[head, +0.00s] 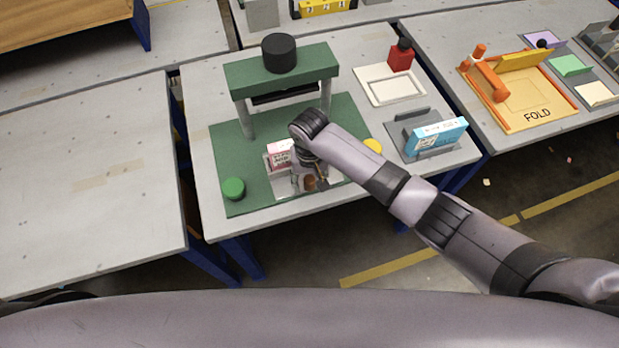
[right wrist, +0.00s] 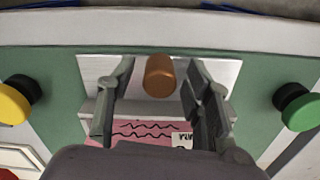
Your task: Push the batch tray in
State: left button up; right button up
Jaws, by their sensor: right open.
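The batch tray (head: 282,187) is a pale plate on the green base of the press, sticking out toward the table's front edge. It carries a pink-and-white item (head: 279,153), pink with dark scribbles in the right wrist view (right wrist: 150,131). A brown knob (head: 310,184) is at the tray's front and shows clearly in the right wrist view (right wrist: 159,76). My right gripper (right wrist: 160,72) is open and points down, one finger on each side of the knob, with visible gaps. In the head view my right arm hides part of the tray. My left gripper is out of view.
The green press (head: 283,68) stands behind the tray, with a black cylinder on top. A green button (head: 233,188) and a yellow button (head: 373,146) flank the tray. A white dish (head: 390,84) and a blue box (head: 436,136) in a grey holder are to the right.

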jog(key=shift+f, duration=0.2)
jog(key=shift+c, duration=0.2)
grip_shut()
dwell(0.4)
